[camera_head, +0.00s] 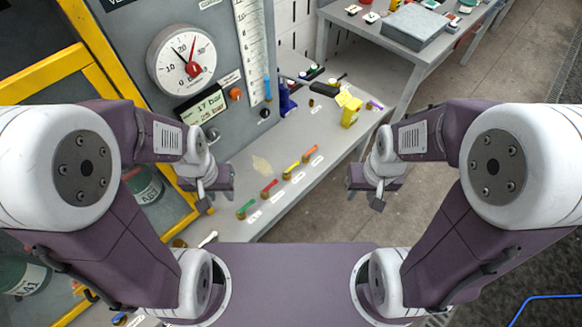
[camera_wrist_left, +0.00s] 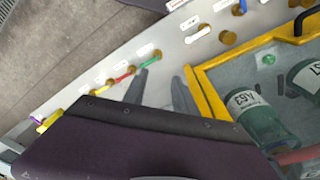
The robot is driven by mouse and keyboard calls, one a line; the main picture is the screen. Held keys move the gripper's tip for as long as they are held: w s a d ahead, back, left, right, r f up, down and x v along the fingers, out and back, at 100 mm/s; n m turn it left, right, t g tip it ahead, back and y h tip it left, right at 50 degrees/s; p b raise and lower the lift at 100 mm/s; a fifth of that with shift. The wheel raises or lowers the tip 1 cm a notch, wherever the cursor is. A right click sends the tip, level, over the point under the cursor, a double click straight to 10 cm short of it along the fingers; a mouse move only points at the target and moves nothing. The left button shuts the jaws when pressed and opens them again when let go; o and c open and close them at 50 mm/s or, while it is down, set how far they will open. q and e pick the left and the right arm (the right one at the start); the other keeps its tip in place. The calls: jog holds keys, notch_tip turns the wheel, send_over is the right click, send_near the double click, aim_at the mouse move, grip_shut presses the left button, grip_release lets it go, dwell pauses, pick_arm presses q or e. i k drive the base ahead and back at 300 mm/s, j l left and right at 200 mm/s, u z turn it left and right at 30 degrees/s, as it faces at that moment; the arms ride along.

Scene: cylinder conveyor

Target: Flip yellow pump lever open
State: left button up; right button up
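The yellow pump lever (camera_head: 291,171) sits on the grey bench in a row with a green lever (camera_head: 246,209), a red lever (camera_head: 268,189) and an orange lever (camera_head: 309,154). In the left wrist view the yellow lever (camera_wrist_left: 107,84) is left of the red and green ones. My left gripper (camera_head: 207,197) is left of the row, apart from the levers. In its wrist view its two fingers (camera_wrist_left: 161,80) are spread with nothing between them. My right gripper (camera_head: 372,195) hangs right of the bench, away from the levers; its finger gap is not clear.
A gauge panel (camera_head: 222,75) with a dial and display stands behind the bench. A yellow-framed cage (camera_wrist_left: 206,95) with green cylinders is beside the left gripper. A yellow block (camera_head: 350,110) stands at the bench's far end. Open floor (camera_head: 400,225) lies to the right.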

aim_at(291, 169)
jog(key=i+l+z, duration=0.15)
jog(key=i+l, duration=0.5)
jog(key=l, duration=0.15)
